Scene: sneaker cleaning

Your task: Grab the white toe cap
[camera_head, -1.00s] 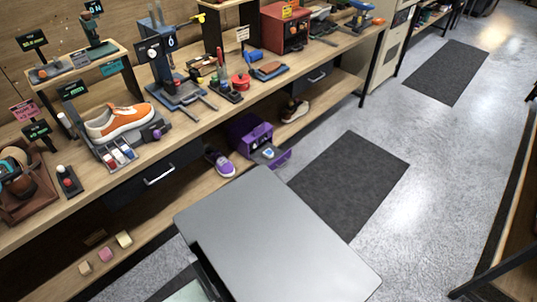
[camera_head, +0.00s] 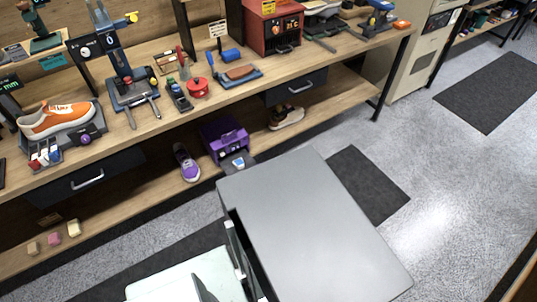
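No separate white toe cap can be made out for certain. An orange sneaker (camera_head: 59,117) with a white sole and pale toe area rests on a dark stand at the left of the workbench. A purple sneaker (camera_head: 186,163) with a pale toe is on the lower shelf. Beside it, a purple box (camera_head: 224,136) has a tray pulled out at its front, holding a small white and blue item (camera_head: 238,163) too small to identify. My gripper is not in view.
The workbench (camera_head: 150,131) holds a clamp stand (camera_head: 130,89), a red pot (camera_head: 198,88) and a red machine (camera_head: 275,28). A dark sneaker (camera_head: 287,117) and small blocks (camera_head: 54,239) are on the lower shelf. Open floor (camera_head: 440,170) and dark mats (camera_head: 492,91) lie right.

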